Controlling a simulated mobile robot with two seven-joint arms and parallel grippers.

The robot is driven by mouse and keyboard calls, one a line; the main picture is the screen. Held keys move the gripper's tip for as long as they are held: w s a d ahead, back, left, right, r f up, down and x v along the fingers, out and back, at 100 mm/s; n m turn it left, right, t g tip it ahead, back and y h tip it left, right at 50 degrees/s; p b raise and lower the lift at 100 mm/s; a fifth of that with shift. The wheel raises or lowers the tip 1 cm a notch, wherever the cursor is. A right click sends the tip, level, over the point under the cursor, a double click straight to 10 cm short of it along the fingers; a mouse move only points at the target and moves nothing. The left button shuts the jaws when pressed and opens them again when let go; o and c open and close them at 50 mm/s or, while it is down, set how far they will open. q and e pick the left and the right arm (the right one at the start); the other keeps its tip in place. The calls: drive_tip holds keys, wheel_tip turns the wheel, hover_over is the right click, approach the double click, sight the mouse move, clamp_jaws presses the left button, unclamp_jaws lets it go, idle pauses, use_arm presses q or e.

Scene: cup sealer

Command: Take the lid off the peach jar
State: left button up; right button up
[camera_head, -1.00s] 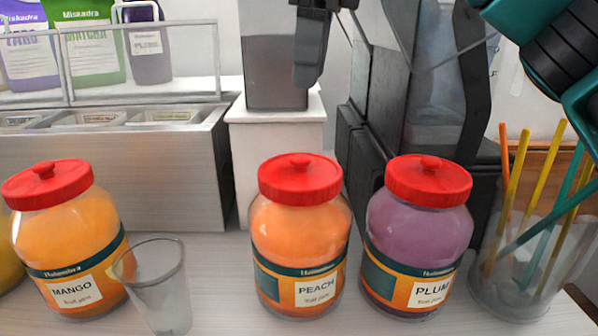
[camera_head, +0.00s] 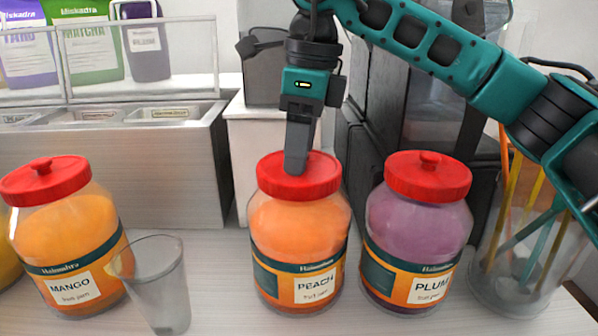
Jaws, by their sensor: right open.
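The peach jar (camera_head: 300,235) stands upright on the counter, full of orange contents, with a label reading PEACH. Its red lid (camera_head: 325,178) sits on top of it. My right gripper (camera_head: 297,165) points down at the middle of the lid, and its fingers hide the lid's knob. The right gripper is open. From this angle I cannot tell whether the fingers touch the lid or the knob. My left gripper is not in view.
A plum jar (camera_head: 418,235) stands close on the right and a mango jar (camera_head: 65,245) on the left, both with red lids. An empty clear cup (camera_head: 160,285) stands beside the mango jar. A clear container of straws (camera_head: 520,255) is at far right.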

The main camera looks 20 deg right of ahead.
drive_tip(key=c, duration=1.1)
drive_tip(key=shift+r, duration=0.1)
wheel_tip(320, 180, up, 20)
drive_tip(key=shift+f, duration=0.1)
idle(0.5)
